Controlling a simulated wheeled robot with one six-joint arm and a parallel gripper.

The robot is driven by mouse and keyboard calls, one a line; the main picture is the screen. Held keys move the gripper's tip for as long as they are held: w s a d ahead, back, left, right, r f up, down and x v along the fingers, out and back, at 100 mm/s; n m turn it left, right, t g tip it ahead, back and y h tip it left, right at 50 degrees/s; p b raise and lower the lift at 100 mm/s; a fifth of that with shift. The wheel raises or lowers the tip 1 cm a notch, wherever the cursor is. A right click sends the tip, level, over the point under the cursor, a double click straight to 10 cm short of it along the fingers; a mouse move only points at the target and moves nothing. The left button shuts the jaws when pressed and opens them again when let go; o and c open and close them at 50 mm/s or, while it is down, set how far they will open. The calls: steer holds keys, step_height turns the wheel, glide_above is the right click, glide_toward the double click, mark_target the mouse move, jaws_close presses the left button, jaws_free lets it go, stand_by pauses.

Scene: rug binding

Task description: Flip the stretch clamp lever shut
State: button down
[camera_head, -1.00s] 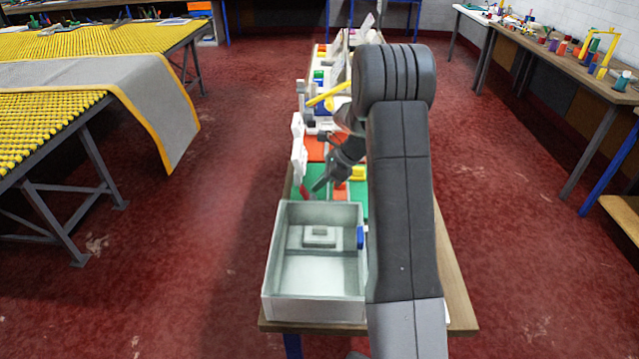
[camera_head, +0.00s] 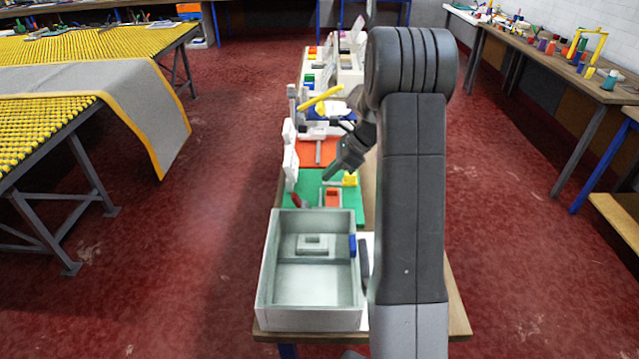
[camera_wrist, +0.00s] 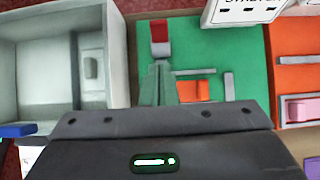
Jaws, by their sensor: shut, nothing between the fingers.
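The clamp lever with a red handle (camera_head: 297,200) is at the left edge of the green board (camera_head: 311,183), just behind the grey tray. In the wrist view the red handle (camera_wrist: 159,31) is at the top, with a grey block at its near end. I cannot tell whether the lever is fully down. My gripper (camera_head: 325,178) is shut and empty, above the green board, right of and beyond the handle in the head view. In the wrist view my fingertips (camera_wrist: 160,64) are together just below the lever's block, seemingly apart from it.
A grey tray (camera_head: 268,275) stands at the bench's near end. An orange block (camera_wrist: 195,91) and grey bars (camera_wrist: 229,87) are on the green board. An orange board (camera_head: 305,158) lies beyond. White upright signs (camera_head: 290,165) line the left edge. Red floor is open leftward.

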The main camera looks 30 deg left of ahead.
steer(key=r, duration=0.1)
steer(key=d+r, duration=0.1)
steer(key=r, duration=0.3)
steer(key=shift+w+d+r, duration=0.2)
steer(key=shift+w+d, duration=0.2)
steer(key=shift+f, duration=0.1)
